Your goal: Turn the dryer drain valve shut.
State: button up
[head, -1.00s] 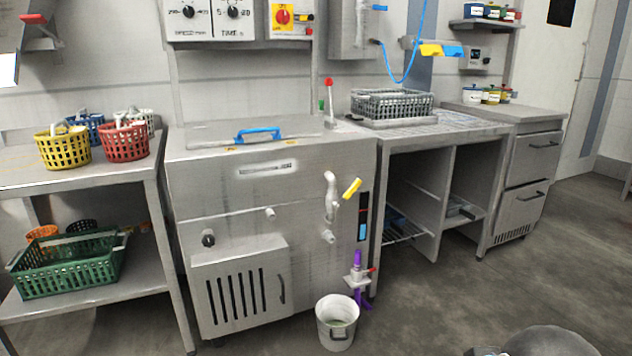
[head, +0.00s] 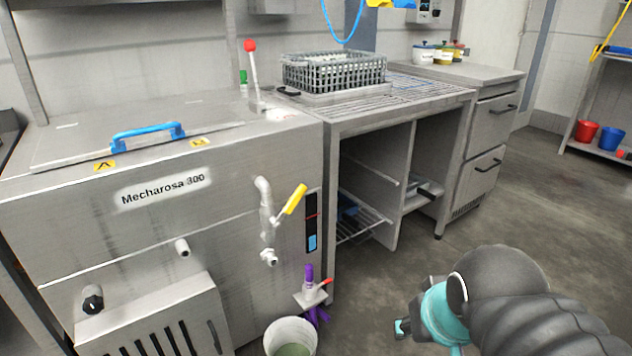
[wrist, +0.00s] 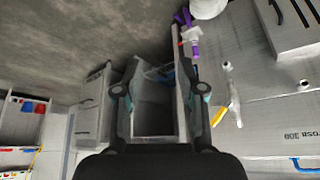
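The steel machine marked Mecharosa 300 (head: 60,215) fills the left of the head view. On its front is a vertical pipe valve with a yellow lever (head: 295,199), angled up to the right. Lower, near the floor, is a purple-piped valve (head: 309,276) with a small red lever (head: 327,283) pointing right. I cannot tell from any label which is the drain valve. In the wrist view the yellow lever (wrist: 219,116) and purple valve (wrist: 194,47) show right of my gripper (wrist: 160,91). My gripper is open and empty, touching neither. The head view shows my arm at lower right.
A white bucket (head: 290,338) stands on the floor just below the purple valve. A steel table (head: 400,100) with a grey basket (head: 335,72) adjoins the machine on the right. Drawers (head: 492,140) stand beyond it. The floor before the table is clear.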

jog(key=w+a+r+m+g+p, duration=0.1)
jog(key=w+a+r+m, duration=0.2)
jog(key=w+r, duration=0.55)
jog(key=w+a+r+m+g, duration=0.25)
jog(key=w+r, duration=0.35)
jog(key=w, duration=0.6)
jog(key=m+g+p, duration=0.2)
jog(key=m, duration=0.4)
send_over(295, 194)
notch_tip(295, 194, down, 2)
jog(key=shift+n, duration=0.25)
notch_tip(295, 194, down, 14)
jog(key=b, duration=0.4)
jog(key=shift+r+b, duration=0.25)
jog(key=shift+b, duration=0.05)
grip_shut()
